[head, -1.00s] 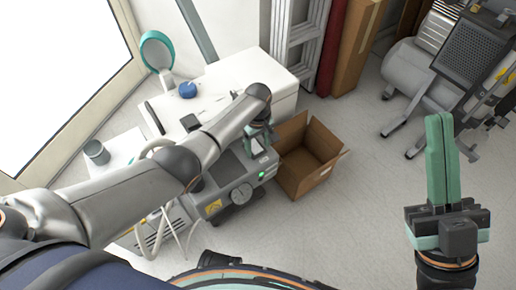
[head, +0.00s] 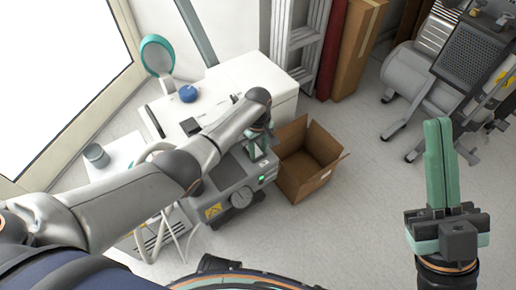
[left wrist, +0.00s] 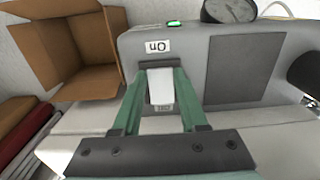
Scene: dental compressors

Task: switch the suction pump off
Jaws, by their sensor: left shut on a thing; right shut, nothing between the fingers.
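The suction pump (head: 228,176) is a grey box with a round gauge (head: 241,197) and a lit green lamp (head: 262,178). In the left wrist view, the pump (left wrist: 193,45) has an upside-down "On" label (left wrist: 158,46) near a pale switch piece (left wrist: 161,88). My left gripper (left wrist: 161,80) is shut on this switch piece, with a green finger on each side. In the head view, my left gripper (head: 258,147) is at the pump's top, partly hidden by my arm. My right gripper (head: 438,125) is shut and empty, raised over the floor, away from the pump.
An open cardboard box (head: 308,165) stands right beside the pump. A white cabinet (head: 255,80) with a blue round item (head: 188,94) is behind. A grey compressor (head: 420,85) stands at the far right. Floor between box and right gripper is clear.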

